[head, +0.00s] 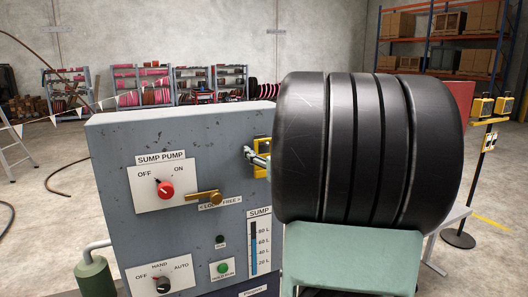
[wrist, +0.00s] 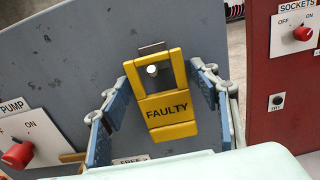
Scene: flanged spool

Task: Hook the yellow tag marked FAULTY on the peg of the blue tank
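My gripper (wrist: 158,80) is open, with one blue-padded finger on each side of the tag. Narrow gaps seem to show between the pads and the tag's edges. In the head view, the yellow tag (head: 262,143) and my gripper (head: 256,158) are partly hidden behind my dark arm. I see no blue tank or peg in either view.
The grey panel (head: 120,140) carries a red knob (head: 166,188), a brass latch (head: 204,197) and a level gauge. A red sockets panel (wrist: 280,75) stands to its right. A stand with yellow items (head: 484,107) is at the far right. Open floor lies at left.

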